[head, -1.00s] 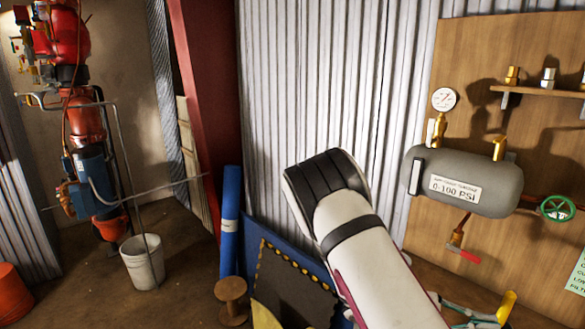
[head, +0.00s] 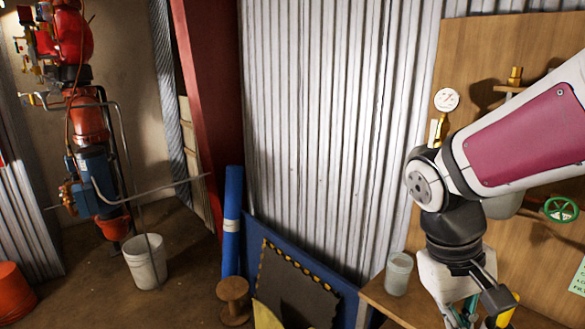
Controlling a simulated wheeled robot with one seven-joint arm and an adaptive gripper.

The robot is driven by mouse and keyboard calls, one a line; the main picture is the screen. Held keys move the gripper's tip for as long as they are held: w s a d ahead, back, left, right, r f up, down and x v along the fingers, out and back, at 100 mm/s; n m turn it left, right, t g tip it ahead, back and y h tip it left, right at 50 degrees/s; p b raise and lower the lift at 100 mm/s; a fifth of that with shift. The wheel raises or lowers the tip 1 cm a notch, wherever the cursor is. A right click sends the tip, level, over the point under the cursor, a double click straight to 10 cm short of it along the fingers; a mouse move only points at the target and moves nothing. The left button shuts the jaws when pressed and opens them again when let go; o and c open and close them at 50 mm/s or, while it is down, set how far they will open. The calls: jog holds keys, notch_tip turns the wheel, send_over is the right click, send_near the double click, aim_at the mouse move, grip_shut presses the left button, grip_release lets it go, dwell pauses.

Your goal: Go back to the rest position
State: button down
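My arm comes in from the right edge and bends down at a black and white joint. My gripper (head: 490,290) appears at the low end of the arm as a dark part pointing down, above a wooden bench at the bottom right. Its fingers are partly hidden and small, so I cannot tell whether they are open or shut. I see nothing clearly held. Teal and yellow items show below and beside it, partly covered by the arm.
A wooden panel (head: 465,60) carries a gauge (head: 446,100), a grey tank (head: 503,205) mostly behind my arm, and a green valve wheel (head: 560,209). A pale jar (head: 398,274) stands on the bench (head: 385,303). A bucket (head: 146,262) and red pipework (head: 88,125) stand left.

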jog(key=s+a+r+t+y, duration=0.3)
jog(key=a+r+t, duration=0.3)
jog(key=a+r, duration=0.1)
jog(key=shift+s+a+r+t, duration=0.15)
jog(key=shift+s+r+t, duration=0.25)
jog(key=shift+r, duration=0.2)
